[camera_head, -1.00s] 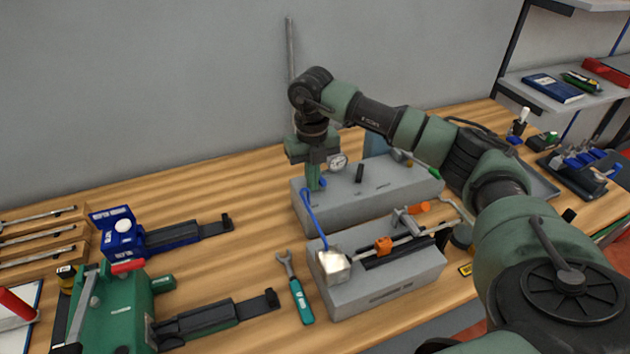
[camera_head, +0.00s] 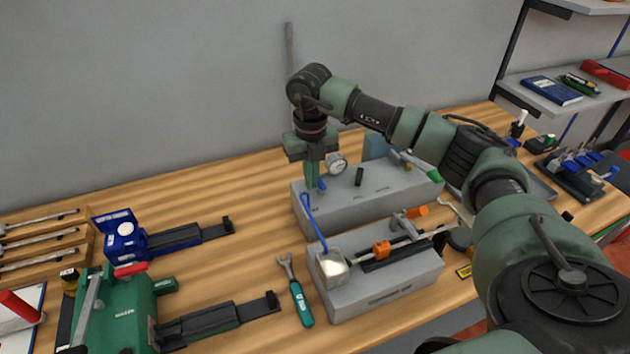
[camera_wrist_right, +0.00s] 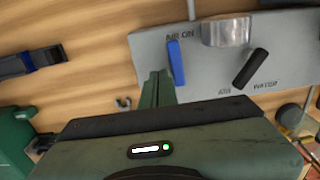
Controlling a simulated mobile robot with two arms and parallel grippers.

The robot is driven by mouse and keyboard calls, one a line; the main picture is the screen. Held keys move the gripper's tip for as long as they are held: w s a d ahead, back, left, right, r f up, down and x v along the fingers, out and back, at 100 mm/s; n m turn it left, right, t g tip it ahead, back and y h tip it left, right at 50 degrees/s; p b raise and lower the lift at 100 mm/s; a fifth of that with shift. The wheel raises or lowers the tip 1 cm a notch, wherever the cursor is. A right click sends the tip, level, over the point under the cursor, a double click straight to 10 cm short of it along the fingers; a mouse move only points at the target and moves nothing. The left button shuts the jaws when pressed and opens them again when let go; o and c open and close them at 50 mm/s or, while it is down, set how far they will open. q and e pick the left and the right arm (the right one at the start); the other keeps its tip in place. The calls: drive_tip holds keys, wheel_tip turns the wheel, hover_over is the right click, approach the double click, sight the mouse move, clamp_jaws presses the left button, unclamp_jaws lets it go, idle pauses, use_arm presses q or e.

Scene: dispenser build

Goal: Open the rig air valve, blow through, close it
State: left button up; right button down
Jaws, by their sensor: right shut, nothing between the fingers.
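The blue air valve lever (camera_wrist_right: 176,62) sits beside the "AIR ON" lettering in the right wrist view and shows small in the head view (camera_head: 322,185). My right gripper (camera_wrist_right: 158,82) is shut and empty, pointing down just left of the blue lever; whether it touches it I cannot tell. It also shows above the box's left end in the head view (camera_head: 312,180). My left gripper is not in view.
A black lever (camera_wrist_right: 250,69) stands between "AIR" and "WATER" marks. Bare bench lies left of the rig.

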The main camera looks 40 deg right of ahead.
wheel_tip(320, 180, up, 6)
drive_tip(key=p, duration=0.3)
idle(0.6)
